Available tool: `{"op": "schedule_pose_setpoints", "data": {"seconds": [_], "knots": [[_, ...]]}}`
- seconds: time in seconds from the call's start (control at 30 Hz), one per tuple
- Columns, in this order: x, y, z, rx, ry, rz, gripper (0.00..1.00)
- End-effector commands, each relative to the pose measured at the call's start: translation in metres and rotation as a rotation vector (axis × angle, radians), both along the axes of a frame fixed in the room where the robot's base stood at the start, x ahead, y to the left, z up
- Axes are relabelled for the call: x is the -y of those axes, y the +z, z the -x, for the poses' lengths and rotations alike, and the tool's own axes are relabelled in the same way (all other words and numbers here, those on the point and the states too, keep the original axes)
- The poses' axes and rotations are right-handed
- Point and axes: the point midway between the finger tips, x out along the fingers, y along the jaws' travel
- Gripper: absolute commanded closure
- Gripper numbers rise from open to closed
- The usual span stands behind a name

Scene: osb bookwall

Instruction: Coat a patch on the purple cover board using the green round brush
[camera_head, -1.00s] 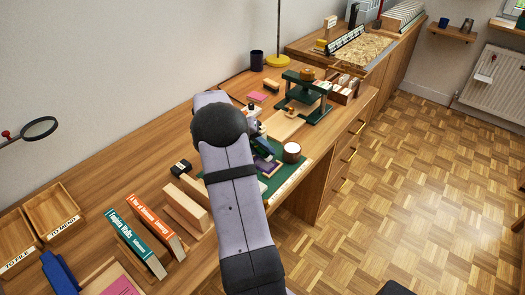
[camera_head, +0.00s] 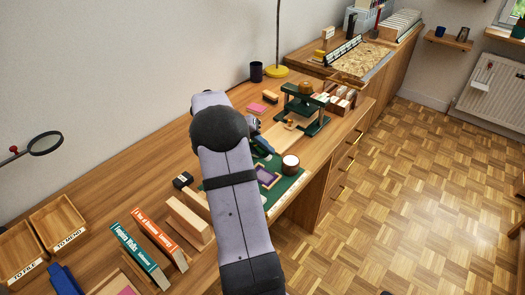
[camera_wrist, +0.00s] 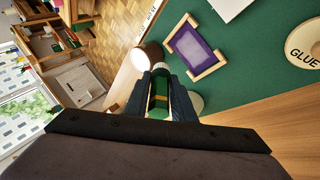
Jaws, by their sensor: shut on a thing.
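The purple cover board (camera_wrist: 192,46) lies on a green mat (camera_wrist: 240,58), with pale wooden strips along its edges. It also shows in the head view (camera_head: 267,177), beside my arm. My gripper (camera_wrist: 160,78) is shut on the green round brush (camera_wrist: 158,96), whose green handle with a yellowish band shows between the fingers. The brush's far end is hard to make out against the pot behind it. In the head view my gripper (camera_head: 262,146) is just behind the board and apart from it; the arm partly hides it.
A round pot labelled GLUE (camera_wrist: 304,46) stands on the mat. A dark cup with a pale top (camera_head: 290,164) stands right of the board. A green press (camera_head: 304,108) is behind. Books (camera_head: 152,245) and wooden blocks (camera_head: 188,215) stand at the front left.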

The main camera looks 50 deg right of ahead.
Motion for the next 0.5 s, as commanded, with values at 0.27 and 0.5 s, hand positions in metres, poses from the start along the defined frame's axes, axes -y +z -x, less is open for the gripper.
{"op": "schedule_pose_setpoints", "data": {"seconds": [0.27, 0.5], "knots": [[0.000, 0.002, 0.000, 0.001, -0.001, 0.000, 1.00], [0.000, 0.017, 0.000, 0.001, 0.000, 0.001, 1.00]]}}
